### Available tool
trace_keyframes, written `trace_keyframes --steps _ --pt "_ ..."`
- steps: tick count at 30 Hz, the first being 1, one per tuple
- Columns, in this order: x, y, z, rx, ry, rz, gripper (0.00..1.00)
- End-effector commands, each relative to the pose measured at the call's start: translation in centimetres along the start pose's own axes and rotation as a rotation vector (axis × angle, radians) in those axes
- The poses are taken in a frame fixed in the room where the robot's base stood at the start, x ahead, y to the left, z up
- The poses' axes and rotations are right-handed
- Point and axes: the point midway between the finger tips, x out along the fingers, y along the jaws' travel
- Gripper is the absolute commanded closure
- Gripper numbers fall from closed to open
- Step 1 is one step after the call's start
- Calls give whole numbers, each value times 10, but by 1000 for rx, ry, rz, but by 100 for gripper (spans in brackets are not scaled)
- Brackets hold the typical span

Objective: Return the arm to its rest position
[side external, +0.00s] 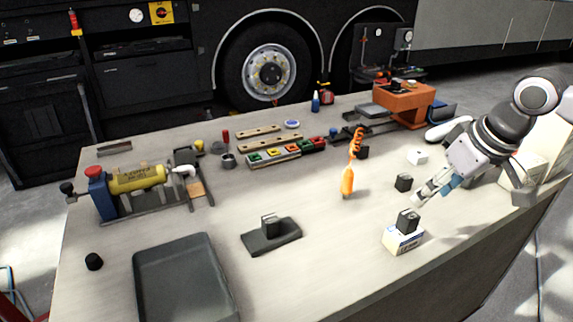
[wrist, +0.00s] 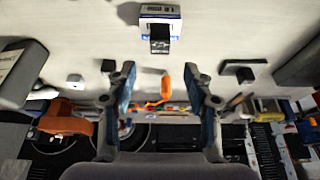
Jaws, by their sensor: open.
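My gripper (side external: 432,190) is at the right side of the workbench in the side external view, raised above the tabletop (side external: 330,240). In the wrist view my gripper (wrist: 168,95) shows two blue-padded fingers spread wide, with nothing between them that it holds. A small white and blue box (side external: 402,240) with a dark block (side external: 408,220) on top stands below and in front of my gripper. The box also shows at the top of the wrist view (wrist: 160,12).
A dark block (side external: 403,182) and a white block (side external: 417,157) lie near my gripper. An orange coiled-cord tool (side external: 347,181) hangs or stands mid-bench. A dark stand (side external: 270,238), a grey tray (side external: 185,285), a yellow cylinder (side external: 137,177) and an orange machine (side external: 402,103) occupy other spots.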

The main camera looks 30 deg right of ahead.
Motion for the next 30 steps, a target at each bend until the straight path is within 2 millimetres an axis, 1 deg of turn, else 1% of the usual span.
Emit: trace_keyframes --steps 3,8,9,30 --pt "-13 0 0 -1 0 0 48" --pt "-27 0 0 -1 0 0 48" --pt "-20 0 0 -1 -1 0 48" --pt "59 0 0 -1 0 0 48"
